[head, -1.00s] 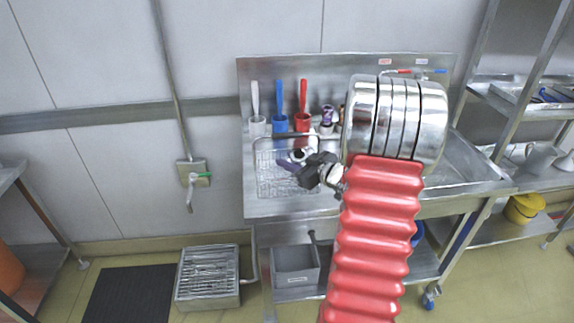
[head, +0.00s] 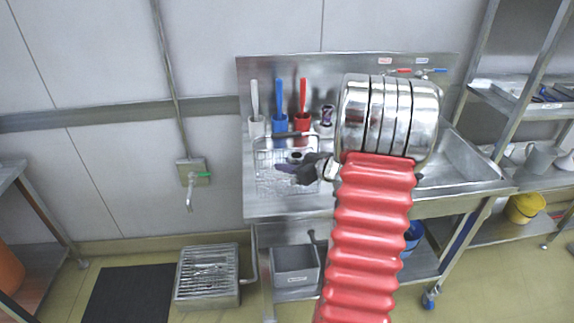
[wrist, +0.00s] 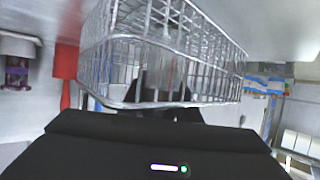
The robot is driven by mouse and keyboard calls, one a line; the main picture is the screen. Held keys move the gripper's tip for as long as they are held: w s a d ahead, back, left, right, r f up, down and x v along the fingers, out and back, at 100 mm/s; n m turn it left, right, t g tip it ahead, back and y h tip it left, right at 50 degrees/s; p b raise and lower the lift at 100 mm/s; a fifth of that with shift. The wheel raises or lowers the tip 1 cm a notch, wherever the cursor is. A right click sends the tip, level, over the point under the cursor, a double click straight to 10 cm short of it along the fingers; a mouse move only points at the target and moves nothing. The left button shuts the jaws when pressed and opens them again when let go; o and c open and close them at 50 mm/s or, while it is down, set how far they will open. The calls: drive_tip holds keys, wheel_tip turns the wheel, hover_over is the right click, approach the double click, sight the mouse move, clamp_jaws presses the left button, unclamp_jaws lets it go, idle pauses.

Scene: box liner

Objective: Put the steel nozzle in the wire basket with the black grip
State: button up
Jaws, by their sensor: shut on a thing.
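The wire basket (head: 262,178) with a dark bar along its back top edge stands on the left part of the steel sink counter. My gripper (head: 287,169) is over the basket, with its dark fingers reaching inside the rim. In the wrist view the basket (wrist: 215,50) appears upside down, and my dark fingers (wrist: 163,95) show behind its wires. My gripper is shut on a grey piece, which seems to be the steel nozzle (wrist: 168,68); the wires and fingers hide most of it. A small dark round item (head: 296,157) also shows at the basket.
The sink basin (head: 465,165) is to the right. My red arm hides the middle of the counter.

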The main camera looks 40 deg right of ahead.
drive_tip(key=o, duration=1.2)
drive_tip(key=shift+f, duration=0.1)
drive_tip(key=shift+s+r, duration=0.2)
drive_tip(key=v, duration=1.1)
drive_tip(key=shift+s, duration=0.35)
drive_tip(key=shift+s, duration=0.1)
